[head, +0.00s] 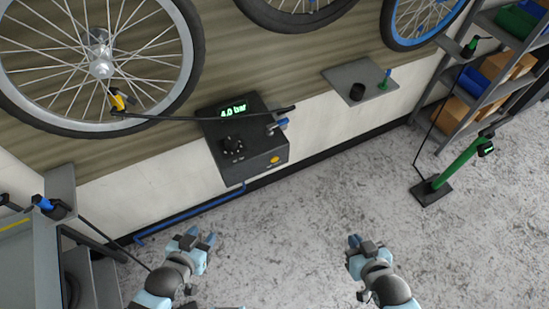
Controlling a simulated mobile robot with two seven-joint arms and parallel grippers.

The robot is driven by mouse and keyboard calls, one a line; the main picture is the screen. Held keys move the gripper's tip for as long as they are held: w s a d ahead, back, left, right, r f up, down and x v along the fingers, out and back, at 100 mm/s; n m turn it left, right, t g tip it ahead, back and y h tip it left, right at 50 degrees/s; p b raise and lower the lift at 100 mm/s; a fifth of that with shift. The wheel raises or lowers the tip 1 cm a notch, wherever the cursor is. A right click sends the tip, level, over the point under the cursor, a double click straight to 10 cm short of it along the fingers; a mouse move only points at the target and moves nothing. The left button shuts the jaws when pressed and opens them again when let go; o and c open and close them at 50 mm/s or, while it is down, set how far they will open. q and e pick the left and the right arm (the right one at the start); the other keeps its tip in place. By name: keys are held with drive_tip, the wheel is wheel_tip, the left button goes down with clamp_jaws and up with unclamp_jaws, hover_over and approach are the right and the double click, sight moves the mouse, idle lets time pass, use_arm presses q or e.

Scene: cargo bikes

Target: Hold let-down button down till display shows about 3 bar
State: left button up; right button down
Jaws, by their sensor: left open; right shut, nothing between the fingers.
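A dark inflator box (250,165) is mounted on the wall in the upper middle of the head view. Its lit green display (232,112) reads 4.0 bar. A black knob (232,145) and a small orange-yellow spot (275,160) are on its front; I cannot tell for certain which part is the let-down button. A black hose (190,118) runs across the box to a yellow chuck (119,101) at the wheel (190,55). My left gripper (200,236) is open and empty, below the box. My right gripper (359,241) is shut and empty, lower right of the box.
A green floor pump (455,168) stands at right beside shelving (462,75). A grey bench (35,265) is at left. A blue pipe (190,213) runs below the box. The middle floor is clear.

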idle(0.9)
use_arm(q)
clamp_jaws()
idle(1.6)
